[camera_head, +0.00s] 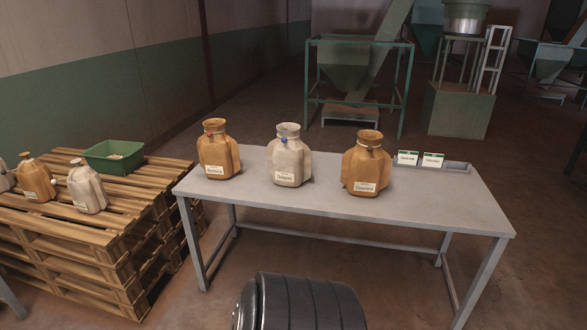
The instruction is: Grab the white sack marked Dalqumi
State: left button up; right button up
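A white sack (289,157) with a blue tie at its neck stands upright in the middle of the grey table. Its front label is small and blurred, and I cannot read it for certain. Another white sack (87,189) with an unreadable label stands on the pallet stack at the left. A pale sack (4,178) is cut off by the left picture edge. Neither of my grippers is in view, and nothing touches the white sack on the table.
On the table (430,205), a brown sack (218,152) stands left of the white one and another brown sack (366,166) right of it, with gaps between. Two small cards (408,158) stand at the back right. The pallets (85,245) hold a green bin (113,158) and a brown sack (36,181).

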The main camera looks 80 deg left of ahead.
aim_at(289, 163)
jog(key=u, duration=2.8)
